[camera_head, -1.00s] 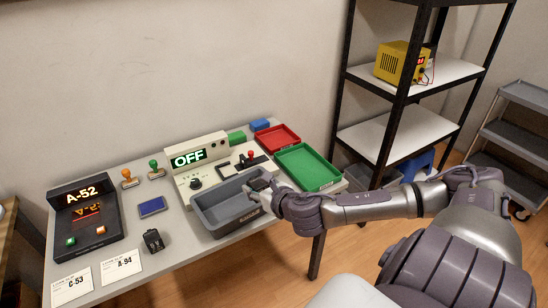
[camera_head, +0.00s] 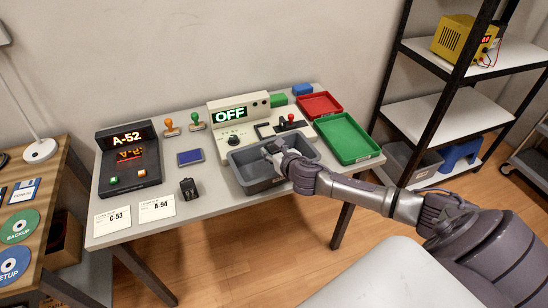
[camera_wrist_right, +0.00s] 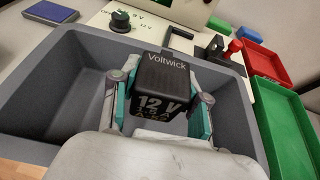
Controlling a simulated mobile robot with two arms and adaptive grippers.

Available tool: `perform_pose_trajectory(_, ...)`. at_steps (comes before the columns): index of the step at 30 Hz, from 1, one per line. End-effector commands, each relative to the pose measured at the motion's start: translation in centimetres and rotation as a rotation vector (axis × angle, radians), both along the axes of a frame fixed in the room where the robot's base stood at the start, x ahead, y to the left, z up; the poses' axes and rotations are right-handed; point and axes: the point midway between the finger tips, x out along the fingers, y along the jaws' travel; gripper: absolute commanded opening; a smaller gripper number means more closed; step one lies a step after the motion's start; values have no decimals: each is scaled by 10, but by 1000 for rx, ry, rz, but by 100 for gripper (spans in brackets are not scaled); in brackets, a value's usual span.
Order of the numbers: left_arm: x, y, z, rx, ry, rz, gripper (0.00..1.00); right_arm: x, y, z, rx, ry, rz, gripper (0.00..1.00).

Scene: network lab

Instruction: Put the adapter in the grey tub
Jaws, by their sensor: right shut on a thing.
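The adapter (camera_wrist_right: 165,80), a black block lettered "Voltwick" and "12 V", is held between the teal-padded fingers of my right gripper (camera_wrist_right: 166,98) in the right wrist view. My right gripper (camera_head: 271,150) shows over the grey tub in the head view, shut on the adapter, which is mostly hidden there by the hand. The grey tub (camera_head: 262,187) stands at the table's front edge. Its wall also shows in the right wrist view (camera_wrist_right: 50,75), around the adapter. Whether the adapter touches the tub's floor cannot be told. My left gripper is out of view.
Behind the tub is a cream device (camera_head: 240,115) reading "OFF". A green tray (camera_head: 348,140) and a red tray (camera_head: 320,104) lie to its right. Another small black block (camera_head: 188,188) sits left of the tub, near two label cards. A black shelf (camera_head: 425,115) stands at right.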

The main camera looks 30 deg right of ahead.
Motion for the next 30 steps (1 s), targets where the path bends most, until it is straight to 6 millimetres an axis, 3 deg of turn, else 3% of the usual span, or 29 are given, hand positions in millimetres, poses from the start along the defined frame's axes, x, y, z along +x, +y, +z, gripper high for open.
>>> perform_pose_trajectory(3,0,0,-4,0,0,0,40,-1,0,-21,2,3,-3,4)
perform_pose_trajectory(6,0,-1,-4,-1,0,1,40,-1,0,-27,2,2,-1,4)
perform_pose_trajectory(29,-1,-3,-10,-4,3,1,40,-1,0,-39,1,1,0,4)
perform_pose_trajectory(30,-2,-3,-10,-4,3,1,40,-1,0,-40,1,2,0,50)
